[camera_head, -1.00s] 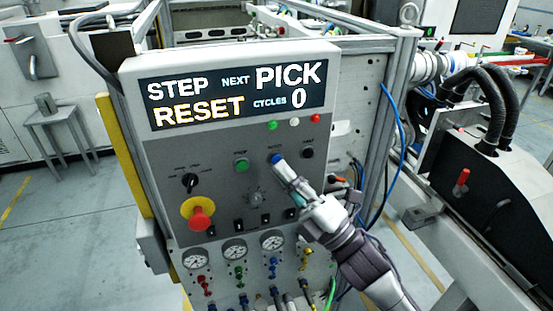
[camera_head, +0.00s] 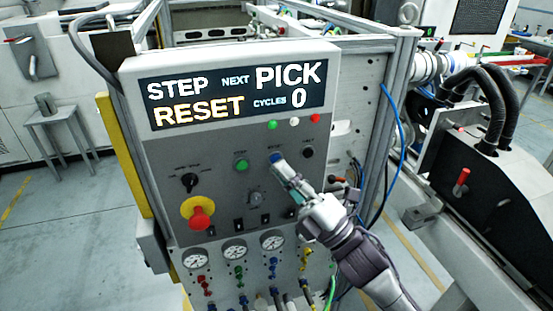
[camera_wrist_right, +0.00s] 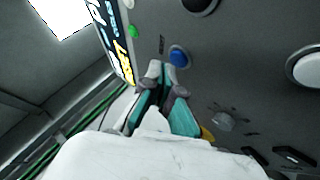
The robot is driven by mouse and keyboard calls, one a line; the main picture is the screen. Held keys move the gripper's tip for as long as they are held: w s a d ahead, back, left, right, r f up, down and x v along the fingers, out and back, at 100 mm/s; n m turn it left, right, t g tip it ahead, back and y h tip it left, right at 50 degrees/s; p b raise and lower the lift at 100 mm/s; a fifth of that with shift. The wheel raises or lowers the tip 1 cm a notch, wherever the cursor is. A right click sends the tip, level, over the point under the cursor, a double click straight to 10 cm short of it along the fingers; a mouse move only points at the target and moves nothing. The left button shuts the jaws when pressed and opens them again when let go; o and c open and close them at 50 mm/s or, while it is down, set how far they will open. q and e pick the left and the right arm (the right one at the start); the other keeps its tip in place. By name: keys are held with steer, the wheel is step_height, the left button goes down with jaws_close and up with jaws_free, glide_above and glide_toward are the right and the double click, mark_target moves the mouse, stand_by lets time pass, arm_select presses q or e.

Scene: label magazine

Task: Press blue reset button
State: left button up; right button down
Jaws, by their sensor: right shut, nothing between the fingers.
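The blue button (camera_head: 275,157) is on the upper right part of the grey control panel (camera_head: 215,165), partly hidden by my fingers in the head view. In the right wrist view the blue button (camera_wrist_right: 179,56) shows whole. My right gripper (camera_head: 280,168) is shut and empty, its fingertips close to the blue button. In the right wrist view the fingertips (camera_wrist_right: 164,72) appear just below and left of the button. I cannot tell whether they touch it. The display (camera_head: 235,95) reads STEP RESET, NEXT PICK, CYCLES 0. My left gripper is not in view.
Near the blue button are a green button (camera_head: 241,165) and a black button (camera_head: 308,152). A red emergency stop (camera_head: 201,217) on a yellow base sticks out at lower left. Gauges (camera_head: 234,249) and hoses sit below. Blue cable (camera_head: 397,135) hangs right of the panel.

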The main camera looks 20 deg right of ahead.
steer(key=shift+w, duration=0.25)
steer(key=shift+w, duration=0.35)
stand_by(0.7)
steer(key=shift+s, duration=0.8)
steer(key=s, duration=0.5)
steer(key=shift+d, duration=0.1)
stand_by(0.3)
stand_by(0.5)
